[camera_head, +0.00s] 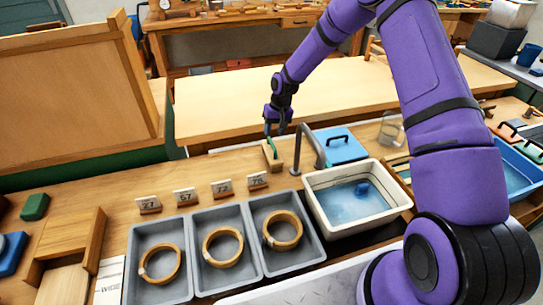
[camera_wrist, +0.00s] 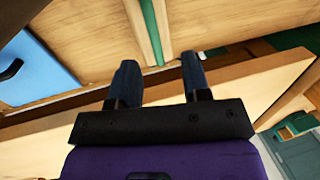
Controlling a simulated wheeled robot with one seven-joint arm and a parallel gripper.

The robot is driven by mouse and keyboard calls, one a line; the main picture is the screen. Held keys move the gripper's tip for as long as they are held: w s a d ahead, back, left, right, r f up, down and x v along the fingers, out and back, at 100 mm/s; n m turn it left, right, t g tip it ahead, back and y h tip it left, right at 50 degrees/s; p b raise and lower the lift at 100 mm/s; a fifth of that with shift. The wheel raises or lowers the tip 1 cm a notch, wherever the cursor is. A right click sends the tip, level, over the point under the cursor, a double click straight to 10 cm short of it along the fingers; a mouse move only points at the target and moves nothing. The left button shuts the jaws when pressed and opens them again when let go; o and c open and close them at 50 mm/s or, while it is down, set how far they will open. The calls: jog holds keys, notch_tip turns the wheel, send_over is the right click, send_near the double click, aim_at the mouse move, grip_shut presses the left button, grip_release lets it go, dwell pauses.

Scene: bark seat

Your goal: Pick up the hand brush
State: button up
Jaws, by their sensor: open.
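A small pale wooden piece (camera_head: 271,158) with a thin green upright part stands on the bench, left of the grey tap. It may be the hand brush, but it is too small to be sure. My gripper (camera_head: 277,131) is just above it, pointing down. In the wrist view, my gripper's two dark fingers (camera_wrist: 160,78) are apart with nothing held. A green strip with a pale edge (camera_wrist: 148,30) runs toward the space between the fingers; I cannot tell whether it is the brush or whether the fingers are beside it.
A white basin (camera_head: 330,222) of water holds a small blue item. A grey tap (camera_head: 309,145) and a blue lid (camera_head: 340,146) stand close right of my gripper. Three grey trays with wooden rings (camera_head: 222,247) line the front. A wooden panel (camera_head: 75,80) stands at left.

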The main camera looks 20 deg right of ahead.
aim_at(272, 143)
jog(key=f, duration=0.7)
jog(key=shift+w+a+f, duration=0.25)
jog(key=shift+a+f, duration=0.05)
jog(key=shift+a, duration=0.05)
grip_shut()
